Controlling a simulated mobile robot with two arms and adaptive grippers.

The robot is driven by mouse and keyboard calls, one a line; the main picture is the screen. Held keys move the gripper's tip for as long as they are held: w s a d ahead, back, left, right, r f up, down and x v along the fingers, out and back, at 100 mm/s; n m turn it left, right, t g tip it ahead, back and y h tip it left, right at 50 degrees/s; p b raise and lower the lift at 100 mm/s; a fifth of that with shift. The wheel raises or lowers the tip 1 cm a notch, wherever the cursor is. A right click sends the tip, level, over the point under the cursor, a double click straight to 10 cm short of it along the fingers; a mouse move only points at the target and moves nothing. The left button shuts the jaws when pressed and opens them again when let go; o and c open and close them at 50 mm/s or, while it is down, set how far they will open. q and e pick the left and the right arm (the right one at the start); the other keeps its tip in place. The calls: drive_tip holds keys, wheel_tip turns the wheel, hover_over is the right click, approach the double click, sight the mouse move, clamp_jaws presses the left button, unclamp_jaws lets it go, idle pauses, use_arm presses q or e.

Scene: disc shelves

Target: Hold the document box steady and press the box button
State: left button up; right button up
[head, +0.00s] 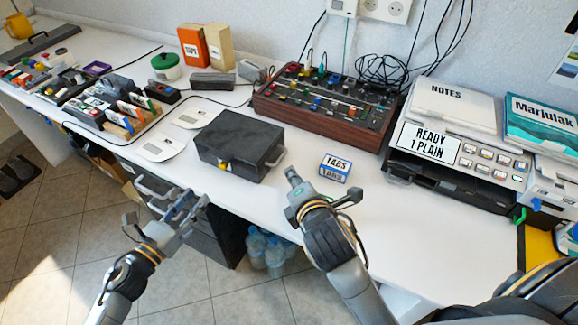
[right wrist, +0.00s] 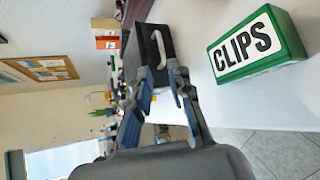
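The document box (head: 240,146) is a closed dark grey case lying on the white desk. A yellow button (head: 223,166) shows on its front face, and a light handle (head: 276,157) on its right side. In the right wrist view the dark box (right wrist: 152,50) and its handle (right wrist: 158,48) lie beyond the fingers. My left gripper (head: 187,203) is open and empty, in front of the desk edge, left of and below the box. My right gripper (head: 293,182) is right of the box near the desk's front edge, apart from it. Its fingers (right wrist: 160,88) look parted and empty.
A blue-white TABS box (head: 335,168) stands just behind my right gripper. A green CLIPS box (right wrist: 257,47) shows in the right wrist view. A mixer (head: 325,105) stands behind the document box and a printer (head: 460,150) at right. White cards (head: 155,147) lie left.

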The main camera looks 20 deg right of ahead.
sight(283, 156)
drive_tip(key=x, duration=1.2)
drive_tip(key=shift+a, duration=0.1)
drive_tip(key=shift+c, duration=0.4)
clamp_jaws()
use_arm(q)
clamp_jaws()
use_arm(e)
drive_tip(key=shift+f, duration=0.1)
idle(0.3)
